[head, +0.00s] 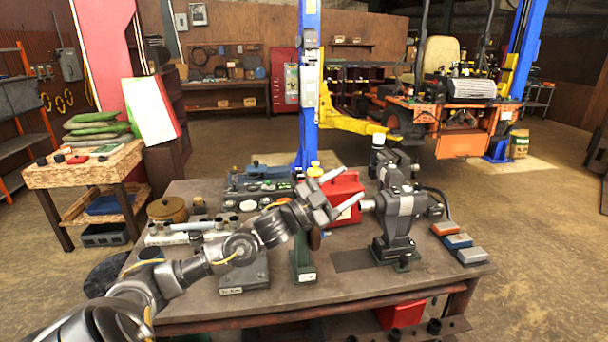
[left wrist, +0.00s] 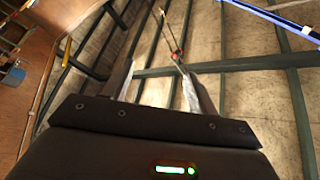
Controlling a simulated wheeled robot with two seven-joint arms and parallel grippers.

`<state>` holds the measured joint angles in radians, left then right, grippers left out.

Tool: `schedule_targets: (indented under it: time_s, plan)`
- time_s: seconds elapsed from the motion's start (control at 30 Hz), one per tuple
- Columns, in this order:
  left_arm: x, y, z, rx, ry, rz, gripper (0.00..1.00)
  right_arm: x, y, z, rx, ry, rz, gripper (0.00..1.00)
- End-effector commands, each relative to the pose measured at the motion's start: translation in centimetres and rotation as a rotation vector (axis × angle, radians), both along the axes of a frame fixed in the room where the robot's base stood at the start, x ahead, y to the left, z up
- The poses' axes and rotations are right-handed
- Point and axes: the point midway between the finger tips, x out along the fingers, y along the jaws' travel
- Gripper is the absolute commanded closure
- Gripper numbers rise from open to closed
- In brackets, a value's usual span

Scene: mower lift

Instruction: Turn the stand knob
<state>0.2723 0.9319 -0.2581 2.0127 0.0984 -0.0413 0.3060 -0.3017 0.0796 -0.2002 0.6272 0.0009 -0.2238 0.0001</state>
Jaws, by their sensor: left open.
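A dark green stand (head: 303,265) with a label on its foot rises near the front middle of the workbench (head: 345,290). A brown rounded part (head: 314,239) shows beside its upper end; I cannot tell whether this is the stand knob. My left arm crosses in front of the stand's top and hides part of it. My left gripper (head: 345,191) is open, its two fingers spread towards the right, above and beyond the stand. In the left wrist view the open fingers (left wrist: 157,90) have nothing between them, with the ceiling behind. My right gripper is not in view.
A grey bench machine (head: 398,215) stands right of the gripper, and a red box (head: 343,190) lies behind it. Coloured blocks (head: 459,241) lie at the bench's right. A brown pot (head: 167,209) stands at the left. The bench's front strip is mostly clear.

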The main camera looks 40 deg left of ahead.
Motion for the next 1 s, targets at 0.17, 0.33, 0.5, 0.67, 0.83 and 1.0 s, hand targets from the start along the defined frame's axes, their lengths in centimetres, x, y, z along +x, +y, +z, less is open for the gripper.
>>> schedule_targets:
  time_s: [0.17, 0.33, 0.5, 0.67, 0.83, 1.0]
  plan:
    - [-3.1, 5.9, -2.9, -0.305, 0.260, 0.165, 0.42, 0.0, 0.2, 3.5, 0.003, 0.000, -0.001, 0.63]
    - [-6.5, 10.5, -5.3, -0.510, 0.400, 0.311, 0.42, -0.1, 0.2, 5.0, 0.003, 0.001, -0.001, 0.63]
    - [-8.5, 12.7, -6.4, -0.606, 0.453, 0.388, 0.42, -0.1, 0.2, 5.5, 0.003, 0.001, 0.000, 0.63]
    - [-8.8, 13.1, -6.7, -0.624, 0.462, 0.402, 0.42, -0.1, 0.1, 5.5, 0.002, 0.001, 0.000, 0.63]
    - [-7.9, 13.3, -6.5, -0.624, 0.459, 0.402, 0.42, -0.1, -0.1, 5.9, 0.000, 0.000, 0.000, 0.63]
    - [-5.1, 13.6, -6.2, -0.624, 0.457, 0.401, 0.42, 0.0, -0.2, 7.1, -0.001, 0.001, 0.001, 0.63]
